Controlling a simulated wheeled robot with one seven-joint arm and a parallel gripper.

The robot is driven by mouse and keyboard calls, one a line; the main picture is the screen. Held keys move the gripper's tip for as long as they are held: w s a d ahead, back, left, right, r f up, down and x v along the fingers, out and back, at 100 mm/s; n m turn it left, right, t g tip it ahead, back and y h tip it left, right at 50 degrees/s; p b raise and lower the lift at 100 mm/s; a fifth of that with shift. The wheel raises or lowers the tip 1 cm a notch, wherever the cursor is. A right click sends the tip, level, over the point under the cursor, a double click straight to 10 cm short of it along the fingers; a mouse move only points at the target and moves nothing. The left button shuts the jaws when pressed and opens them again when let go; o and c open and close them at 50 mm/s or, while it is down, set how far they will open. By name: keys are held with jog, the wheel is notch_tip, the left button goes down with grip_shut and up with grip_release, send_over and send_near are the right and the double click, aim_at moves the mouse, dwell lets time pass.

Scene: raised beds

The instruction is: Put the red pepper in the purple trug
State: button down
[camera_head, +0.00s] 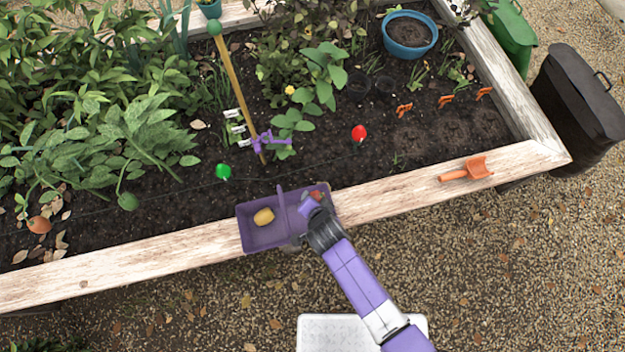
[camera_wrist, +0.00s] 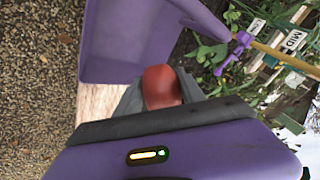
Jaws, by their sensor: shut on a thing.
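The purple trug (camera_head: 252,239) rests at the front plank of the raised bed, with a yellow rounded item (camera_head: 264,216) in its left part. The trug's purple wall also shows in the wrist view (camera_wrist: 115,45). My gripper (camera_head: 311,200) is at the right part of the trug. It is shut on the red pepper, whose smooth red body shows between the grey fingers in the wrist view (camera_wrist: 161,86). Only a small reddish patch of the pepper shows in the head view (camera_head: 317,195). I cannot tell whether the pepper touches the trug.
A wooden stake (camera_head: 235,85) with a purple clip stands behind the trug. Red (camera_head: 359,132) and green (camera_head: 223,171) small items lie on the soil. A blue pot (camera_head: 409,48) stands further back.

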jog(key=shift+s+a+f, duration=0.2)
jog(key=shift+a+f, duration=0.1)
jog(key=shift+a, duration=0.05)
notch_tip(320, 180, down, 12)
jog(key=b, duration=1)
jog(key=shift+r, duration=0.25)
jog(key=c, duration=0.6)
grip_release()
jog(key=shift+s+d, duration=0.1)
